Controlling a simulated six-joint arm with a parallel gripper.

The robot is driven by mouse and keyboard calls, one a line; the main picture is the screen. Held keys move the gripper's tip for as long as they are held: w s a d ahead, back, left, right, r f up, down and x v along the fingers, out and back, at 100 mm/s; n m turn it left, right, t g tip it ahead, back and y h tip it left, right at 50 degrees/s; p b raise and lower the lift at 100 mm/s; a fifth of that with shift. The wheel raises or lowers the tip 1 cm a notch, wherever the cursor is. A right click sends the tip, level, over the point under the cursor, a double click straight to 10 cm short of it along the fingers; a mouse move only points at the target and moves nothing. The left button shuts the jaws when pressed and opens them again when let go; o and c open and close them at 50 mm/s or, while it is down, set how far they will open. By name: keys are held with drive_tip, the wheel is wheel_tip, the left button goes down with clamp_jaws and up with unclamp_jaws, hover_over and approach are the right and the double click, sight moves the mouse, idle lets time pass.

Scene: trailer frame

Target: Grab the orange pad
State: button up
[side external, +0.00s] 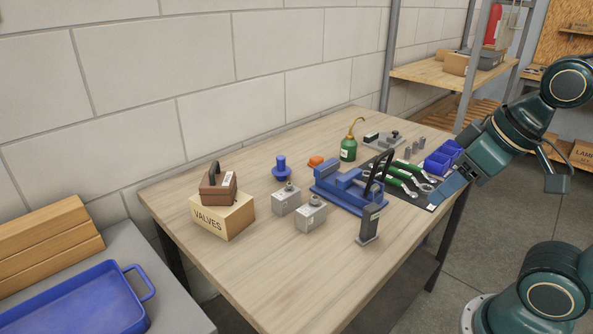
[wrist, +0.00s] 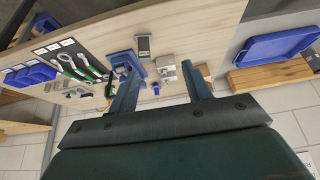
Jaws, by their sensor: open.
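A small orange pad (side external: 315,161) lies on the wooden table toward the wall, behind the blue vise (side external: 345,187) and left of the green oil can (side external: 348,149). I cannot make out the pad in the wrist view. My gripper (side external: 437,200) is at the right side of the table in the side view, well apart from the pad. In the wrist view my gripper (wrist: 161,72) shows two spread fingers with nothing held between them.
Green-handled wrenches (side external: 402,180) and blue bins (side external: 440,160) are at the right. A valves box (side external: 223,216) stands left. The table's front left is clear.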

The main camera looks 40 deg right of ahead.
drive_tip(key=shift+o, duration=1.4)
drive_tip(key=w+d+r, duration=0.2)
drive_tip(key=w+d, duration=0.2)
drive_tip(key=w, duration=0.8)
drive_tip(key=w+d+r, duration=0.2)
drive_tip(key=w+d, duration=0.2)
drive_tip(key=w, duration=0.8)
drive_tip(key=w+d+f+m+g, duration=0.1)
drive_tip(key=w+d+f, duration=1.3)
drive_tip(key=w, duration=0.3)
drive_tip(key=shift+w+d, duration=0.3)
drive_tip(key=shift+d, duration=0.45)
